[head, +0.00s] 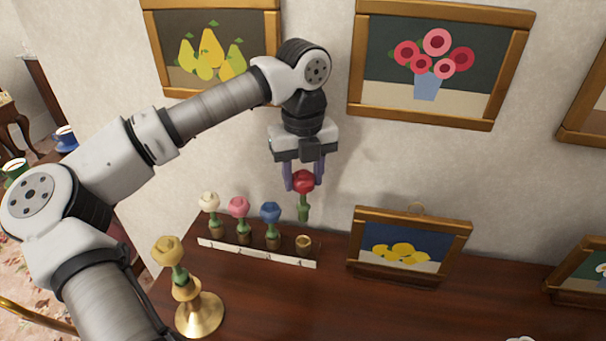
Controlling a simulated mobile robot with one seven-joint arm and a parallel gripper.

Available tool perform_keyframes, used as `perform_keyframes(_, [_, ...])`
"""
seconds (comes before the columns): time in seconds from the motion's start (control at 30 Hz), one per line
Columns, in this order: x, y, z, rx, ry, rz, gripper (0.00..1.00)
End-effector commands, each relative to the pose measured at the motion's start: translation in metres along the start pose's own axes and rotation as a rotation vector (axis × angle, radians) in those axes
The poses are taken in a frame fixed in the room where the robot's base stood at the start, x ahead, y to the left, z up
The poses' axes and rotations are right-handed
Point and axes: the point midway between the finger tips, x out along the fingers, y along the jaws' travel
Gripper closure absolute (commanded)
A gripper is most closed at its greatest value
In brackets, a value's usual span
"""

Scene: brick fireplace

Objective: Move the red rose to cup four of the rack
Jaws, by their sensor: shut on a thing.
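The red rose (303,181) is held by my gripper (303,180), which is shut on its head. Its green stem (304,207) hangs down, roughly upright, clear of the surface below. The rack (252,254) is a low strip with a white front edge on the dark wood top. Its rightmost cup (304,242) is empty and appears below the rose in the picture. From left, the other cups hold a white rose (210,201), a pink rose (239,206) and a blue rose (270,212). The depth gap between stem and cup is hard to judge.
A framed lemon picture (409,247) leans right of the rack. Framed pictures hang on the wall behind.

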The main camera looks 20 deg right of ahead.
Motion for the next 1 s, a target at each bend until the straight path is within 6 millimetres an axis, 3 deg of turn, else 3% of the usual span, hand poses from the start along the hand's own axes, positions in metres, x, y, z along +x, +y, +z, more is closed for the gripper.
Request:
perform_keyframes(0.6, [0.052,0.0,0.0,0.0,-0.001,0.002,0.75])
perform_keyframes(1.0, [0.058,0.0,0.0,0.0,0.0,0.002,0.75])
